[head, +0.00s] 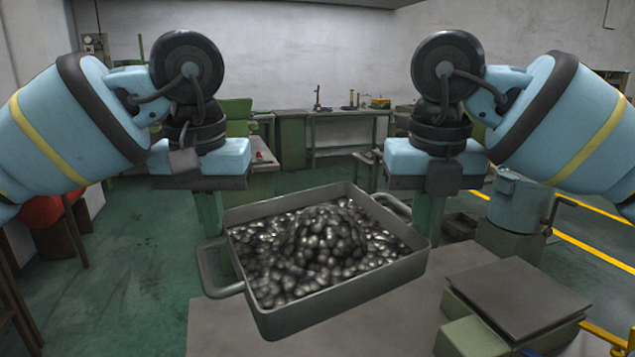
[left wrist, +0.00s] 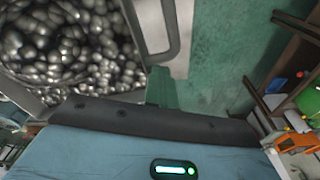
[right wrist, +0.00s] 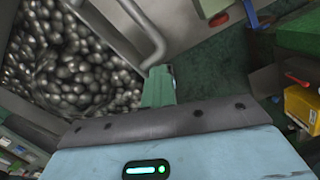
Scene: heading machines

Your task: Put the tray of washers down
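The tray of washers (head: 345,300) is a grey metal box heaped with dark, shiny rounded pieces, in the middle of the head view. It sits askew at the table's far left part, with its left end beyond the table edge; I cannot tell whether it touches the tabletop. My left gripper (head: 215,232) points down by its left handle (head: 212,275). My right gripper (head: 428,218) points down by its right handle (head: 392,206). The wrist views show the left handle (left wrist: 172,30) and right handle (right wrist: 142,32) beside the green fingers. Finger gaps and grip are hidden.
The grey table (head: 230,325) is bare in front of the tray. A flat plate on a green block (head: 515,298) stands at its right. A blue-grey drum (head: 515,203) stands behind on the right. Workbenches (head: 340,135) line the back wall. Green floor lies open at left.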

